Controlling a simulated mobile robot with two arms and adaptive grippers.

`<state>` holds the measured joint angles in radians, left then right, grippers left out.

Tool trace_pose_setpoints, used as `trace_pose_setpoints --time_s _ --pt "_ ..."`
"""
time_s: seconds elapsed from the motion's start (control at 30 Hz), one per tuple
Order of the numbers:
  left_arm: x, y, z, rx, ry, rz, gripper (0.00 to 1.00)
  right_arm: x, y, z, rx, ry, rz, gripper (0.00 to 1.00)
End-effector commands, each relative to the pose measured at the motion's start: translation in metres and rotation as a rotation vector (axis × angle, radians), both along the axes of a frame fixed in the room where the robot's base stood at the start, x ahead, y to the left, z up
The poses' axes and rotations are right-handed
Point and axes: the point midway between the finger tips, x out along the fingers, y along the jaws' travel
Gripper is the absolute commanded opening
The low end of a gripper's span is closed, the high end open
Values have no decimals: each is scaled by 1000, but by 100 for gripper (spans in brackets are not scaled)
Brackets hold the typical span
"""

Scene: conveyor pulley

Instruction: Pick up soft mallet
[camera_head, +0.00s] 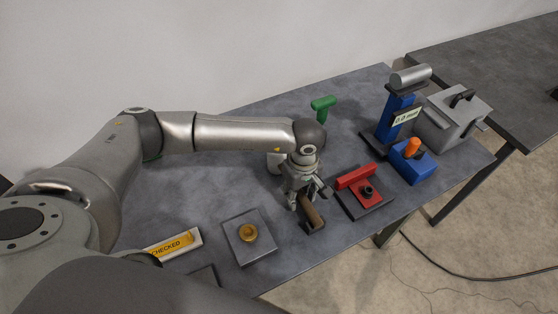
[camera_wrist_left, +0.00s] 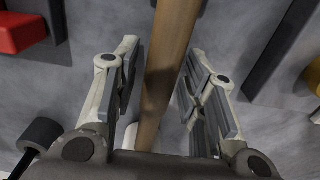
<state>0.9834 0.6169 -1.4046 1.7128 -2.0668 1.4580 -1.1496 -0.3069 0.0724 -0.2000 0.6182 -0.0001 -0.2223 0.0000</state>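The soft mallet shows its brown wooden handle (camera_head: 310,211) in the head view, just below my left gripper. In the left wrist view the handle (camera_wrist_left: 167,65) runs lengthwise between the two fingers, with gaps on both sides. My left gripper (camera_head: 303,200) is pointing down over the table; its fingers (camera_wrist_left: 163,100) are open around the handle and do not visibly press on it. The mallet's head is mostly hidden; a pale part behind the gripper may belong to it. My right gripper is not in view.
A red fixture (camera_head: 357,178) stands close to the right of the gripper. A grey plate with a brass piece (camera_head: 247,233) lies to the left. Further right are a blue block (camera_head: 413,166), a blue gauge stand (camera_head: 396,115) and a grey box (camera_head: 448,125). A green-handled tool (camera_head: 323,103) stands behind.

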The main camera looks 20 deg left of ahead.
Motion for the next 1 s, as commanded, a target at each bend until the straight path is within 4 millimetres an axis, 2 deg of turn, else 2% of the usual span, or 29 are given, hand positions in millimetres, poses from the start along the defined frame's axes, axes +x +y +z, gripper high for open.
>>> trace_pose_setpoints --time_s 0.03,0.27,0.73,0.87,1.0 --pt "0 0 0 0 0 0 28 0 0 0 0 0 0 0" --pt "0 0 0 0 0 0 0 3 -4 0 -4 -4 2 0" --pt "1 0 5 -1 -3 0 0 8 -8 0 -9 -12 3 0" --pt "2 0 15 -2 -5 1 0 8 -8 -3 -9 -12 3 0" --pt "-1 -1 35 -2 -6 -2 0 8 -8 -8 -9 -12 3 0"
